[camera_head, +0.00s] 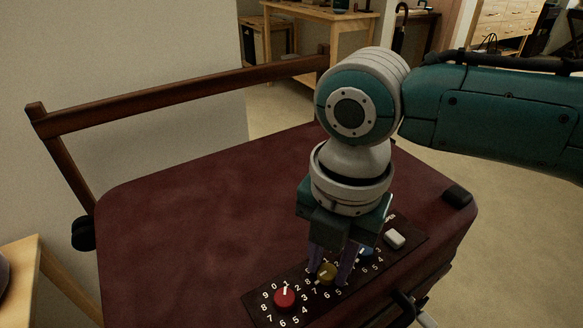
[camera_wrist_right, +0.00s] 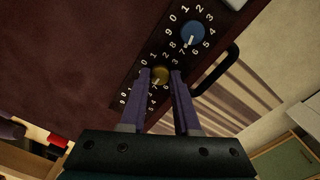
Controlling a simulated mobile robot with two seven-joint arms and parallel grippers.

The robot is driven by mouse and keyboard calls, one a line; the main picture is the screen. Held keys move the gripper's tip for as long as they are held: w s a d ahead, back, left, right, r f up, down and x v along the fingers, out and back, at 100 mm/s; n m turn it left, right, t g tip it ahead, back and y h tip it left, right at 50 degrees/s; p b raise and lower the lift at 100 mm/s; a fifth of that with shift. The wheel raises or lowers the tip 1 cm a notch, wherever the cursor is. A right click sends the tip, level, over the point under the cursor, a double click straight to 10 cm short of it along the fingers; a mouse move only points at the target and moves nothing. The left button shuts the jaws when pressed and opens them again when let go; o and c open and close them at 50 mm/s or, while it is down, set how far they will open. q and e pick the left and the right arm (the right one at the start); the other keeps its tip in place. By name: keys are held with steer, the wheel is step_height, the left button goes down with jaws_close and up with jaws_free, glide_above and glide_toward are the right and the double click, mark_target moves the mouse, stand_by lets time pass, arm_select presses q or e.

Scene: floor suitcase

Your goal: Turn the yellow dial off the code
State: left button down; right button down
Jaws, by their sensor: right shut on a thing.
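The yellow dial (camera_head: 327,272) sits in the middle of the dark number panel (camera_head: 262,302) on the suitcase (camera_head: 210,215). It also shows between the fingers in the right wrist view (camera_wrist_right: 160,76). My right gripper (camera_head: 331,275) points down from above, with one purple finger on each side of the dial, and is shut on it. It shows in the right wrist view too (camera_wrist_right: 161,78). The fingers and the dial's size hide its pointer reading; I cannot tell which number it faces. My left gripper is in neither view.
A red dial (camera_head: 285,297) lies left of the yellow one, and a blue dial (camera_wrist_right: 192,33) lies on its other side. A pale button (camera_head: 394,238) is at the panel's right end. A black handle (camera_wrist_right: 218,72) stands along the suitcase's front side.

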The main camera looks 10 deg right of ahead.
steer(key=m+p, duration=0.2)
steer(key=m, duration=0.1)
steer(key=shift+r, duration=0.2)
steer(key=m+p, duration=0.1)
steer(key=m, duration=0.1)
steer(key=shift+a+m+p, duration=0.1)
steer(key=shift+m+p, duration=0.2)
steer(key=shift+p, duration=0.1)
steer(key=m+p, duration=0.2)
steer(key=m, duration=0.2)
steer(key=shift+f, duration=0.1)
steer(key=shift+m, duration=0.7)
steer(key=c, duration=0.6)
jaws_free()
steer(key=shift+f, duration=0.1)
steer(key=shift+c, duration=0.2)
